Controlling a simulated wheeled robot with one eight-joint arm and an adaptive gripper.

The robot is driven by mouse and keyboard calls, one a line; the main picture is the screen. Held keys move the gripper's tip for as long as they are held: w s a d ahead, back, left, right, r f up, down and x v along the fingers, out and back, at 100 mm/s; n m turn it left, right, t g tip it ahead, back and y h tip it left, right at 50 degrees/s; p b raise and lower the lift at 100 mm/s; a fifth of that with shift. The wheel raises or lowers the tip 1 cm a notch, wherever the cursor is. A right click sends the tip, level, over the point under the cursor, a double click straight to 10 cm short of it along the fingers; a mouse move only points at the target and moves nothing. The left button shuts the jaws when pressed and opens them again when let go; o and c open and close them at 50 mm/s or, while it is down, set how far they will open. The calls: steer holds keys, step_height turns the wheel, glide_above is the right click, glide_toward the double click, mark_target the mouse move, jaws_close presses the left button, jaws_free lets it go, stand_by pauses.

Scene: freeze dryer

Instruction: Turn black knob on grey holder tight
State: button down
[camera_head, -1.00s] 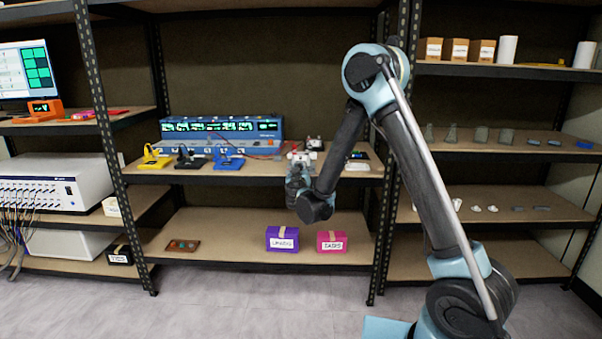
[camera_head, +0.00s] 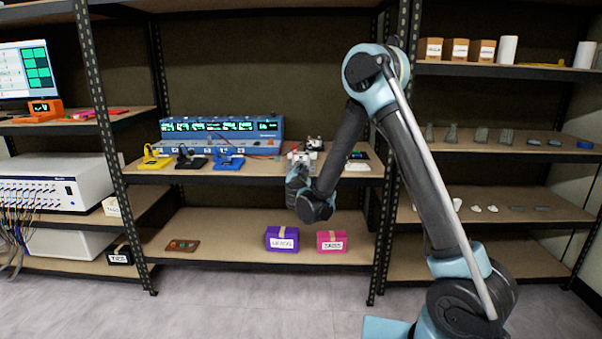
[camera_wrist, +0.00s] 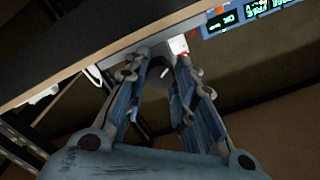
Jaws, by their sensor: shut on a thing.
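My gripper (camera_wrist: 162,60) reaches up into the wrist view with its two ribbed fingers on either side of a dark round part, the black knob (camera_wrist: 161,74). The fingers are shut on it. A grey bar-like body, seemingly the grey holder (camera_wrist: 142,39), lies just beyond the fingertips. In the head view my gripper (camera_head: 300,167) is at the front edge of the middle shelf, against a small pale grey device. My gripper and wrist hide the knob in that view.
A blue instrument (camera_head: 222,130) with green displays stands behind on the shelf. Yellow, black and blue (camera_head: 228,161) small stands sit to the left. A small dark and white device (camera_head: 314,143) is close behind my gripper. Purple (camera_head: 283,238) and pink boxes lie on the shelf below.

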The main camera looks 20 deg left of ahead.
steer(key=shift+d+m, duration=0.15)
steer(key=shift+m, duration=2.05)
steer(key=shift+d+m, duration=0.1)
steer(key=shift+m, duration=2.1)
steer(key=c, duration=2.4)
jaws_free()
steer(key=shift+f, duration=0.1)
steer(key=c, duration=2.4)
jaws_free()
steer(key=c, duration=1.3)
jaws_free()
steer(key=shift+a, duration=0.1)
steer(key=shift+s, duration=0.35)
steer(key=v, duration=1.1)
